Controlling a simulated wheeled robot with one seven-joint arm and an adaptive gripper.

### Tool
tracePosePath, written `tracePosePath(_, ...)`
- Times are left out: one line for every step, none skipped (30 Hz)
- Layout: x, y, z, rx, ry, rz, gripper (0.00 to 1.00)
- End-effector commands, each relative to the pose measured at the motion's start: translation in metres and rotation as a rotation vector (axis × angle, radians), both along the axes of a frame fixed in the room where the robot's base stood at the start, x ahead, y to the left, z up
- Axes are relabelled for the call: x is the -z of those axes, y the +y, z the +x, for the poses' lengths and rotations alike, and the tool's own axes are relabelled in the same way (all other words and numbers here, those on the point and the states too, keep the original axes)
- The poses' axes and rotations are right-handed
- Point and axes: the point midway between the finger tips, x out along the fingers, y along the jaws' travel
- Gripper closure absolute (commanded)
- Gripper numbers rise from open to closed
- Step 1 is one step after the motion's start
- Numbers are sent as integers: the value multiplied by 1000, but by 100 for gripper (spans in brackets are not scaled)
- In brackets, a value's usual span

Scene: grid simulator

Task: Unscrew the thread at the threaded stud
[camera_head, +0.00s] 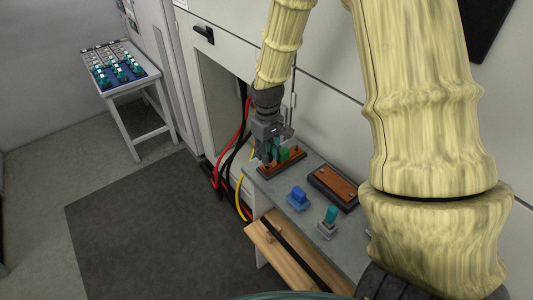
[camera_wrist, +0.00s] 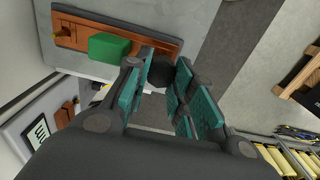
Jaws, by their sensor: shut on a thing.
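A brown board (camera_head: 296,158) lies on the grey workbench at its far left end, and it also shows in the wrist view (camera_wrist: 150,41). A green block (camera_head: 284,153) stands on it, clear in the wrist view (camera_wrist: 109,47). My gripper (camera_head: 268,157) is low over the board's left end. In the wrist view, my gripper (camera_wrist: 162,82) has its teal-padded fingers shut on a dark round piece (camera_wrist: 161,70) at the board's end, likely the threaded part. The stud and its thread are hidden by the fingers.
On the workbench (camera_head: 268,188), a blue block (camera_head: 297,197), a teal-topped piece (camera_head: 328,219) and a second brown board (camera_head: 334,187) stand to the right. Red, black and yellow cables (camera_head: 239,190) hang at the bench's left. A side table (camera_head: 127,83) stands farther left; the floor between is clear.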

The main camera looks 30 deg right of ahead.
Motion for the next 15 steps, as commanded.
tracePosePath(-3,0,0,0,0,0,100)
tracePosePath(-4,0,0,0,0,0,100)
tracePosePath(-5,0,0,0,0,0,100)
tracePosePath(-6,0,0,0,-1,0,100)
tracePosePath(-7,0,0,0,-1,0,100)
tracePosePath(-8,0,0,0,-1,0,100)
tracePosePath(-8,0,0,0,-1,0,100)
tracePosePath(-9,0,0,0,-1,0,100)
tracePosePath(-9,0,0,0,-1,0,100)
tracePosePath(-9,0,0,0,-1,0,100)
tracePosePath(-9,0,0,0,0,0,100)
tracePosePath(-9,0,0,0,0,0,100)
tracePosePath(-9,0,0,0,0,0,100)
tracePosePath(-8,0,0,0,0,0,100)
tracePosePath(-8,0,0,0,0,0,100)
